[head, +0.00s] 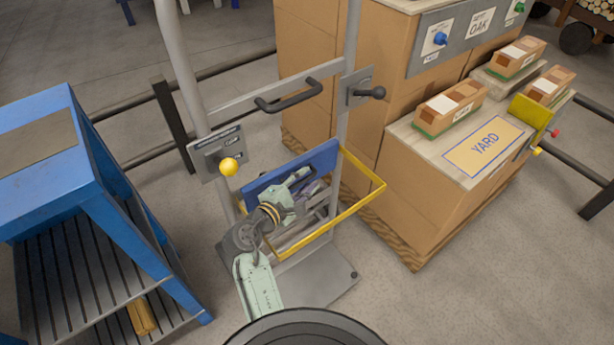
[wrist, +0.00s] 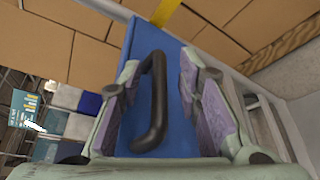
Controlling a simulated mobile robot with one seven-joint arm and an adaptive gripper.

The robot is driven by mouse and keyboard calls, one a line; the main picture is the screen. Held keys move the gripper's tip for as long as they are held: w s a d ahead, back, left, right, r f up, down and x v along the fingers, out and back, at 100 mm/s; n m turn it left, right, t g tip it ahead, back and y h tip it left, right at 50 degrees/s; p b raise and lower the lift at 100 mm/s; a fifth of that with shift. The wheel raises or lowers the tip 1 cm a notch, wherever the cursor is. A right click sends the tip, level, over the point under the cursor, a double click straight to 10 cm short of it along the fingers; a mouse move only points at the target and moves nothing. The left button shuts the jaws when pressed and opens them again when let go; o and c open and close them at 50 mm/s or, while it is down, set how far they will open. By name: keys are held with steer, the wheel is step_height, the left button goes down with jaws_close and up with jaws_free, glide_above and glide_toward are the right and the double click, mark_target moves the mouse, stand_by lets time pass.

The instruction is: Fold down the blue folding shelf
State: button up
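The blue folding shelf (head: 318,159) is a flat panel between the two grey posts of a stand, with a yellow bar frame (head: 362,201) sticking out around it. It looks raised at a slant, but I cannot tell its exact angle. My gripper (head: 300,181) is in front of the panel and hides part of it. In the wrist view the blue panel (wrist: 176,68) fills the middle and carries a black handle (wrist: 157,105). My open gripper (wrist: 168,98) has its fingers on either side of this handle, the left finger closer to it. I cannot tell whether either finger touches it.
The stand has a black pull bar (head: 289,96), a yellow knob (head: 229,167) and a black knob lever (head: 376,93). A blue slatted workbench (head: 95,184) stands at left. Cardboard boxes (head: 425,180) with a YARD label (head: 485,146) stand close at right.

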steer(key=shift+w+d+f, duration=0.15)
steer(key=shift+w+d, duration=0.25)
steer(key=shift+w, duration=0.2)
steer(key=shift+c, duration=0.3)
jaws_close()
steer(key=shift+f, duration=0.1)
